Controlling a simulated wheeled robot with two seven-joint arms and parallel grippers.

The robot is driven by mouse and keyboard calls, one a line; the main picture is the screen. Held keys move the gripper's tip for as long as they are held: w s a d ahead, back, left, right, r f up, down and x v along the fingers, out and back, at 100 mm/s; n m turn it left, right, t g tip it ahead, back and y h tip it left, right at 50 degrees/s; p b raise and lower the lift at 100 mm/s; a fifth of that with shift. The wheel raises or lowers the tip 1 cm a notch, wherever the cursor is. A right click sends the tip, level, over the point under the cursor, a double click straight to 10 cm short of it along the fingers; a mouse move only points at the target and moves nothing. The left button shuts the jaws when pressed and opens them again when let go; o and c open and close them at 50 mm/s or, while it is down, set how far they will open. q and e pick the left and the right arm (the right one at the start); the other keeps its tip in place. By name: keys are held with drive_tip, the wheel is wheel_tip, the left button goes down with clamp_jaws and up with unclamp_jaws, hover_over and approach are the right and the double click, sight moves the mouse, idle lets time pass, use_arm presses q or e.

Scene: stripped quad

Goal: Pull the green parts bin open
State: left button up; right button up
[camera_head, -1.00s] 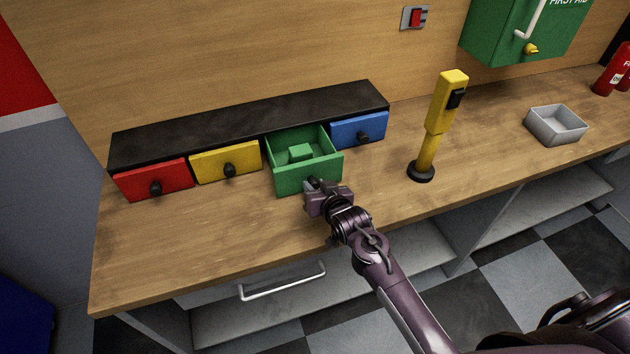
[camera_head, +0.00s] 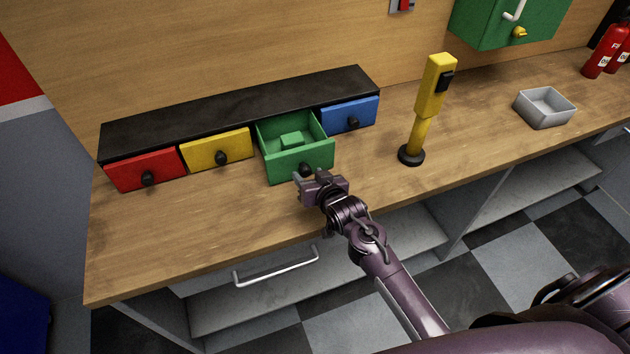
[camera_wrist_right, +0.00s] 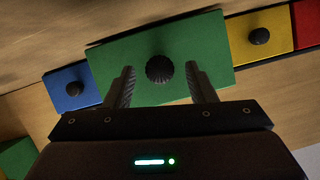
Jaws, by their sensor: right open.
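The green parts bin (camera_head: 297,161) is pulled out from the black cabinet (camera_head: 240,108), its inside showing, with a small green block (camera_head: 291,139) in it. Its dark round knob (camera_head: 305,170) is on the front face. My right gripper (camera_head: 309,178) is just in front of the bin. In the right wrist view the gripper (camera_wrist_right: 160,88) is open, with one finger on each side of the knob (camera_wrist_right: 159,69) and gaps between them. The green front (camera_wrist_right: 125,60) also shows there. My left gripper is not in view.
The red (camera_head: 145,169), yellow (camera_head: 217,150) and blue (camera_head: 350,115) bins are shut. A yellow post (camera_head: 421,125) stands right of the bins, and a grey tray (camera_head: 545,107) lies farther right. The bench front (camera_head: 190,235) is clear.

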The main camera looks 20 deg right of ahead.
drive_tip(key=b+v, duration=0.1)
drive_tip(key=v, duration=0.5)
drive_tip(key=shift+s, duration=0.15)
drive_tip(key=shift+s+r, duration=0.1)
drive_tip(key=shift+s, duration=0.2)
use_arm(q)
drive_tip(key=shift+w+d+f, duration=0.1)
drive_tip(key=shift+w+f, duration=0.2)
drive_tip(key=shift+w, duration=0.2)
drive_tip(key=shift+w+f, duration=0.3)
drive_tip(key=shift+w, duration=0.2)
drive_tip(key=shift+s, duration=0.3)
